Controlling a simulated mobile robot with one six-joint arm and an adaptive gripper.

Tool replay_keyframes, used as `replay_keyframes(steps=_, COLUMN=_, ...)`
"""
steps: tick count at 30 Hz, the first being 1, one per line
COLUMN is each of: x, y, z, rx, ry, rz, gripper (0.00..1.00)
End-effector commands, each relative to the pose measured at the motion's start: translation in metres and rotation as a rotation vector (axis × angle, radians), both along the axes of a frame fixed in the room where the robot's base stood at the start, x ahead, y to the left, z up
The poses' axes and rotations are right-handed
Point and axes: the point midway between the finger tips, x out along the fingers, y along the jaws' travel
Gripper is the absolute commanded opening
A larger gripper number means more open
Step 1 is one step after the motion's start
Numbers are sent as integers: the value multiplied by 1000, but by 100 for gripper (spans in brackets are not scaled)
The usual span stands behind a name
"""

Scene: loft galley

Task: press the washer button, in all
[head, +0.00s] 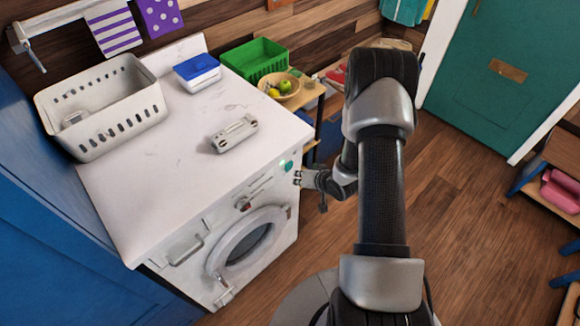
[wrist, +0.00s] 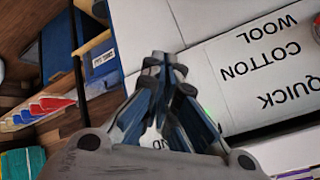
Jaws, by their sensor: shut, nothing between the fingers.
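The white washer (head: 160,200) stands at the left in the head view, its round door (head: 245,245) at the front. A green button (head: 287,165) shows at the right end of its front panel. My gripper (head: 298,179) is shut and empty, with its tips close to the panel just below and right of the button. I cannot tell whether they touch. In the wrist view my shut gripper (wrist: 166,62) lies before the white washer panel (wrist: 215,75), which bears the words WOOL, COTTON and QUICK. A faint green glow shows beside the fingers, which hide part of the panel.
On the washer top are a white basket (head: 105,115), a blue-lidded box (head: 197,72) and a grey-white device (head: 234,133). A green crate (head: 256,60) and a fruit bowl (head: 283,88) stand on a small table behind. Wooden floor (head: 455,215) is open to the right.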

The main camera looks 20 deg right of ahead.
Motion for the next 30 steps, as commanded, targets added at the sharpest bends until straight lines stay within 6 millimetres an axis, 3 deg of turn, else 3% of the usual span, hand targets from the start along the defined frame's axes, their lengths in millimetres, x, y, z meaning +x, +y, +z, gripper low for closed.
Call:
replay_keyframes(steps=12, x=-36, y=-13, z=0, rx=1, ry=2, rz=-2, gripper=0)
replay_keyframes(steps=30, x=-38, y=-14, z=0, rx=1, ry=0, rz=-1, gripper=0)
